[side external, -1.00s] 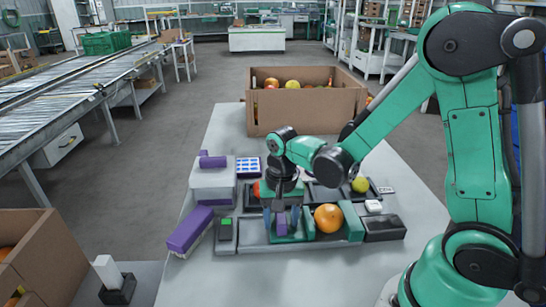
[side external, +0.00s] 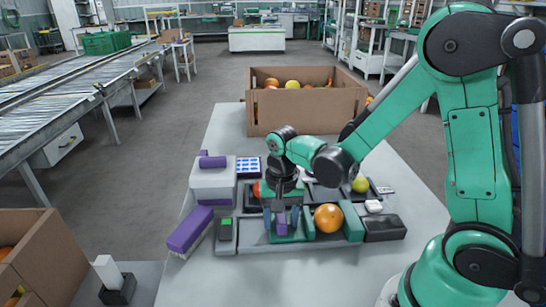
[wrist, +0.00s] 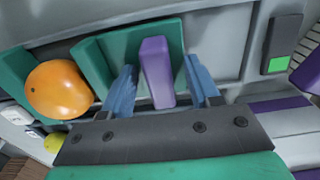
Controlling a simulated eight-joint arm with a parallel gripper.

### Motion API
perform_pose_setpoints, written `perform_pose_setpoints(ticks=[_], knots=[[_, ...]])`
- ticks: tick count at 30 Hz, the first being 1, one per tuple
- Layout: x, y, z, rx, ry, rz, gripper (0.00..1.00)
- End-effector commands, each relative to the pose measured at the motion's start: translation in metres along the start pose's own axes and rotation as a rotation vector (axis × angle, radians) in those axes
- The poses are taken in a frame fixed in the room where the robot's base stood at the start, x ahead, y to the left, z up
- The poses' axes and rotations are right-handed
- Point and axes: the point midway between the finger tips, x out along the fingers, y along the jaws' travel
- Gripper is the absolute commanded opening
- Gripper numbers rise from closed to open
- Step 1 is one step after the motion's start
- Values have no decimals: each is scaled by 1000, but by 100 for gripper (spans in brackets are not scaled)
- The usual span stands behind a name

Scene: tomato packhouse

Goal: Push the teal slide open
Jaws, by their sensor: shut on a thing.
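The teal slide (wrist: 105,58) is a flat teal block with an upright purple handle (wrist: 157,72). In the side view the slide (side external: 291,232) stands in a grey tray on the table, left of an orange fruit (side external: 328,218). My gripper (wrist: 162,88) points down with one blue finger on each side of the purple handle, shut on it. In the side view my gripper (side external: 281,222) and wrist hide part of the slide. The orange fruit (wrist: 58,89) sits between the slide and another teal piece (side external: 352,222).
A dark device with a green screen (side external: 226,232) is beside the tray. A black box (side external: 384,228) is at right, a cardboard fruit box (side external: 305,108) behind. The front table is clear.

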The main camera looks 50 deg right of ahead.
Motion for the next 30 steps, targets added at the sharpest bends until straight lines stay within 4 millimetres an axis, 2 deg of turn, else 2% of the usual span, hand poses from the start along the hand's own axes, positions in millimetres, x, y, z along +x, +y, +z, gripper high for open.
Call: perform_pose_setpoints(ticks=[17, 30], knots=[[3, -5, -2, -1, 10, -2, 0], [3, -18, -2, -1, 11, -2, 0]])
